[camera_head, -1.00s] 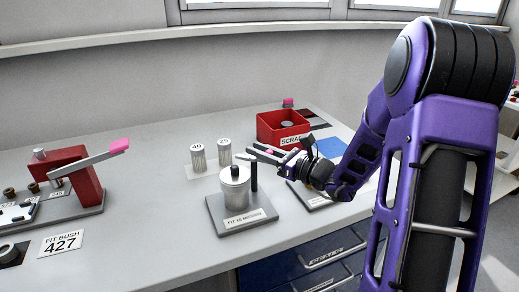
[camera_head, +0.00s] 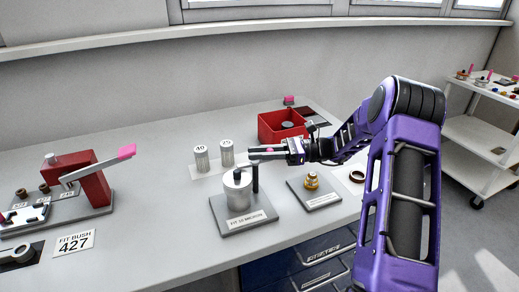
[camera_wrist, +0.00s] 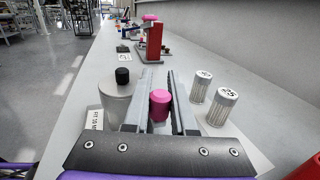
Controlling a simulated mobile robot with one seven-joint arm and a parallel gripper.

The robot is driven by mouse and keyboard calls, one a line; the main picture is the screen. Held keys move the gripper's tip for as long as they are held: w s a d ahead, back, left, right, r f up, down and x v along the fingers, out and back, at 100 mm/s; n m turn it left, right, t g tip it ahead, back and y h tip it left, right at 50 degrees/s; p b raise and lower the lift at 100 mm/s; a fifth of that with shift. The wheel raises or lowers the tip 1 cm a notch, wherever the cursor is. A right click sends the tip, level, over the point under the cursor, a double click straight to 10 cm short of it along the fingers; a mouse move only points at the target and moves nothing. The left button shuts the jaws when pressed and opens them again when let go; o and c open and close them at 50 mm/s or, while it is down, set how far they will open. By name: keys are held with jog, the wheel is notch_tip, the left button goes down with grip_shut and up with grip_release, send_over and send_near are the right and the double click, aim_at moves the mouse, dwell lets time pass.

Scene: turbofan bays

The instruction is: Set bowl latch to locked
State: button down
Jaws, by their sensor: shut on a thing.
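The metal bowl (camera_head: 238,197) stands on a grey plate labelled FIT 10 MICRON, with a thin black post (camera_head: 255,178) at its right. In the wrist view the bowl (camera_wrist: 113,103) with its black top knob is left of my fingers. My gripper (camera_head: 262,153) reaches in from the right, level, just above the post top. A pink knob (camera_wrist: 159,105), seemingly the latch handle, lies between my fingers, and they are shut on it. The latch's lever is mostly hidden.
Two cylinders marked 40 (camera_head: 201,158) and 25 (camera_head: 227,153) stand close behind the bowl. A red scrap bin (camera_head: 268,130) is behind my gripper. A brass fitting (camera_head: 311,181) sits on a right-hand plate. A red press (camera_head: 92,188) is at left.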

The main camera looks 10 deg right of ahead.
jog(key=shift+n+g, duration=0.4)
jog(key=shift+g, duration=0.2)
jog(key=c, duration=0.7)
grip_release()
jog(key=shift+c, duration=0.2)
jog(key=d, duration=1.7)
jog(key=shift+s+d, duration=0.15)
jog(key=shift+s, duration=0.25)
